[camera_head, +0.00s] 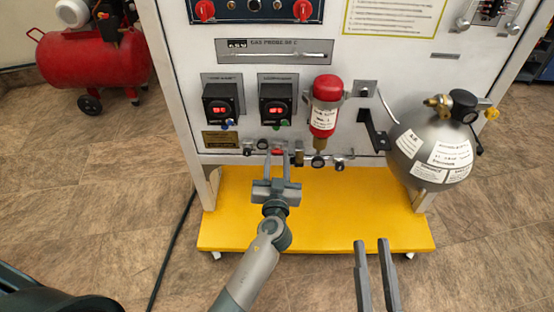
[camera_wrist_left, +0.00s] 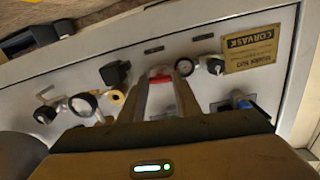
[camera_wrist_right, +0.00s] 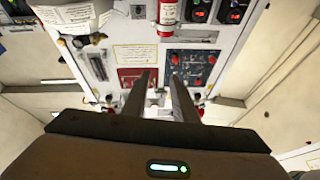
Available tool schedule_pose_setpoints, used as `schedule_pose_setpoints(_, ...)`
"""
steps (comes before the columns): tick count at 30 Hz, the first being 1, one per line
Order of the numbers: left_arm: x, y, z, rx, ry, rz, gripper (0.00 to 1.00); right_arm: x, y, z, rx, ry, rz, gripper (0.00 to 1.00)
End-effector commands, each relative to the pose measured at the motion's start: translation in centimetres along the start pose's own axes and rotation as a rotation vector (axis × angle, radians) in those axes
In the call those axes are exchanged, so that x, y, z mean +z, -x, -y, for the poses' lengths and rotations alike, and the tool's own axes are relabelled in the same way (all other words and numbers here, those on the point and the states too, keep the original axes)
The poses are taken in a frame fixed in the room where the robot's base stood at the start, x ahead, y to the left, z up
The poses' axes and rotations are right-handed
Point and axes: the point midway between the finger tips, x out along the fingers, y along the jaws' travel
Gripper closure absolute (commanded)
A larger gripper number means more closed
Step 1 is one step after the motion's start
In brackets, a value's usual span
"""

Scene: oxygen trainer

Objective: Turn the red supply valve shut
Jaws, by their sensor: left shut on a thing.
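The red supply valve (camera_head: 277,151) sits low on the white panel, and only a small red part of it shows between my left fingers. In the left wrist view the red handle (camera_wrist_left: 161,79) lies between the fingertips. My left gripper (camera_head: 278,160) reaches up to the panel and is shut on the red valve; the fingers hide most of it, so its angle cannot be told. My right gripper (camera_head: 372,243) is in front of the yellow base at the lower right, its two fingers apart with nothing between them; it also shows in the right wrist view (camera_wrist_right: 160,78).
Small gauges and fittings (camera_head: 318,161) flank the valve. Above are two black display units (camera_head: 221,104) and a red cylinder (camera_head: 325,106). A grey tank (camera_head: 432,145) juts out at right. The yellow base (camera_head: 330,215) extends below. A red compressor (camera_head: 90,50) stands far left.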

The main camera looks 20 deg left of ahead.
Motion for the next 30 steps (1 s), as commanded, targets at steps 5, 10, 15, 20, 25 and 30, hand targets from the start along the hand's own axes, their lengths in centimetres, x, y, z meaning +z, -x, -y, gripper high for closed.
schedule_pose_setpoints(5, 0.1, 0.0, 0.0, 0.000, -0.120, -0.001, 0.93, -1.1, 0.3, 0.4, -0.007, -0.001, -0.069, 0.74)
schedule_pose_setpoints(10, 0.0, 0.0, 0.0, -0.001, -0.269, -0.001, 0.93, -2.3, 0.6, 0.7, -0.011, -0.001, -0.127, 0.74)
schedule_pose_setpoints(15, -0.1, 0.0, 0.0, -0.001, -0.429, -0.001, 0.93, -2.8, 0.7, 0.8, -0.012, 0.001, -0.155, 0.74)
schedule_pose_setpoints(20, -0.1, 0.0, 0.0, -0.001, -0.582, -0.001, 0.93, -2.9, 0.6, 0.8, -0.012, 0.001, -0.153, 0.74)
schedule_pose_setpoints(25, -0.2, 0.0, 0.0, 0.000, -0.744, -0.001, 0.93, -2.5, 0.5, 0.7, -0.011, 0.000, -0.129, 0.74)
schedule_pose_setpoints(30, -0.2, 0.0, 0.0, 0.000, -0.905, -0.001, 0.93, -1.4, 0.2, 0.4, -0.006, 0.001, -0.072, 0.74)
